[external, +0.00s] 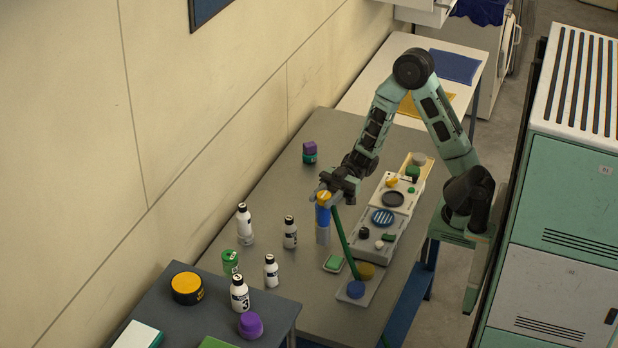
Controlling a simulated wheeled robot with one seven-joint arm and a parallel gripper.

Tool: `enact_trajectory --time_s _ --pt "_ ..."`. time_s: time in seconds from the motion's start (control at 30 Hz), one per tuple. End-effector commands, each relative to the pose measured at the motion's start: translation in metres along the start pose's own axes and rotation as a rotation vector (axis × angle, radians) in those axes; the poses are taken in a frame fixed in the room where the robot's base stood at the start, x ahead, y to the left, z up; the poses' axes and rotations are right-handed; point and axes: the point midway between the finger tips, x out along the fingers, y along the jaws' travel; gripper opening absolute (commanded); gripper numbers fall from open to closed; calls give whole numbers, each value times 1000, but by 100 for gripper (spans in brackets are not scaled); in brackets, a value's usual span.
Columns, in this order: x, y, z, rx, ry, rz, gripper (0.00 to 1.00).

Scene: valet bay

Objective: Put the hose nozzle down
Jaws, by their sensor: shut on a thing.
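My gripper (326,188) is over the middle of the grey table, shut at the top of an upright blue piece with a yellow top. I take this piece to be the hose nozzle (322,215). A long green hose or rod (345,245) slants from just below my gripper down to the right, towards a small tray. The gripper's fingers partly hide the nozzle's top.
Several white bottles (290,232) and a green cup (230,262) stand to the left. Light trays with small parts (392,222) line the right side. A flat tray (358,295) holds blue and yellow discs. Bare grey tabletop (285,175) lies behind the bottles.

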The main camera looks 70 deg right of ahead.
Motion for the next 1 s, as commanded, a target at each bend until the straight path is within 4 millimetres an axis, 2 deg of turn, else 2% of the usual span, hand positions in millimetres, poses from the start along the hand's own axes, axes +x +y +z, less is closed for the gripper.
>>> enact_trajectory --time_s 0.1,0.4,0.63,0.9,1.0 --pt "12 -18 1 1 3 -56 0" --pt "10 -15 38 4 3 -47 0" --pt "10 -14 58 4 2 -46 0" --pt "10 -15 97 4 3 -47 0" --pt "10 -14 105 1 3 -46 0"
